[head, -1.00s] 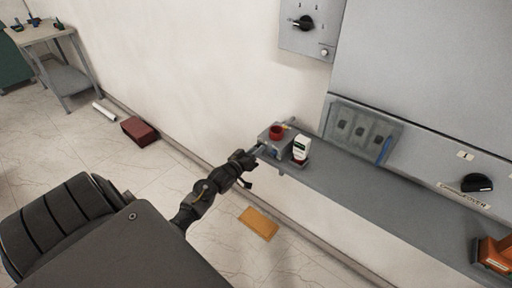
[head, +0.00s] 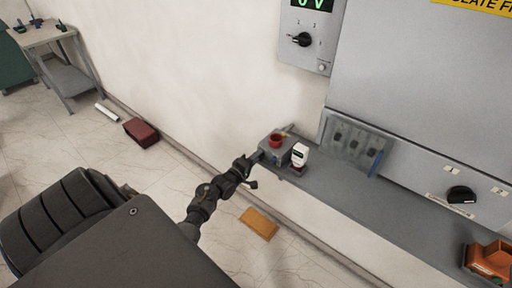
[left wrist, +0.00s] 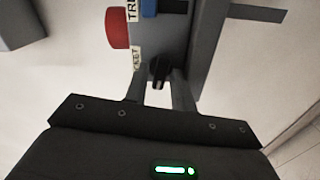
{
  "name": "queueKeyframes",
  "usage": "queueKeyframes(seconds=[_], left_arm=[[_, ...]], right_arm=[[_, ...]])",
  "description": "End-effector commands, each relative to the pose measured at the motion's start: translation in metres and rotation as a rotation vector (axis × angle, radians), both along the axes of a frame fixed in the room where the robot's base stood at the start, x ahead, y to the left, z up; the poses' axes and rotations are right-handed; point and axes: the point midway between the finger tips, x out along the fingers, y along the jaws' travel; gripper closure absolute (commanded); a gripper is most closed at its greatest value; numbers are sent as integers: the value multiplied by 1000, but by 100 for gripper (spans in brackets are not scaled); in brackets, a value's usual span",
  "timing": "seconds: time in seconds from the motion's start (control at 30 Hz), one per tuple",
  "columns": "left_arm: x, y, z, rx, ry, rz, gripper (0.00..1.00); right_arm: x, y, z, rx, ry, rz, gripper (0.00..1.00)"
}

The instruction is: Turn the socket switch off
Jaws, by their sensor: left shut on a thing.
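A grey box with a red button (head: 276,141) stands at the left end of the grey shelf. In the left wrist view the red button (left wrist: 117,28) is at the left and a label ending in "KET" (left wrist: 136,58) is beside a small black switch knob (left wrist: 158,69). My left gripper (head: 257,156) reaches the near left side of the box. In the left wrist view its two fingers (left wrist: 160,82) are shut on the black knob, one on each side. The fingers partly hide the knob. My right gripper is not in view.
A white and dark device (head: 300,155) stands on the shelf (head: 345,185) just right of the box. A wall panel with a black rotary knob (head: 302,40) and a green readout hangs above. An orange object (head: 490,260) is at the shelf's right end.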

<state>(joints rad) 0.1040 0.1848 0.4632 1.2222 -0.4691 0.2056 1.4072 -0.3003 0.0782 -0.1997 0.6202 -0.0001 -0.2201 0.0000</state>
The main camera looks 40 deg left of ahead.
Motion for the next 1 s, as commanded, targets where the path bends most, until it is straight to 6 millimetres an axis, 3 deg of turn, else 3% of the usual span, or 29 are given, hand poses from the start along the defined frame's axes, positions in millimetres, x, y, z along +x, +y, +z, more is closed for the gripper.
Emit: queueKeyframes(seconds=[0.4, 0.97, 1.0], left_arm=[[1, 1, 1, -182, -6, 2, 97], [1, 1, 1, -207, -8, 1, 97], [1, 1, 1, -207, -8, 1, 71]], right_arm=[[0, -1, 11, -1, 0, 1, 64], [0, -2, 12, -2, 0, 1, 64], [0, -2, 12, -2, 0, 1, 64]])
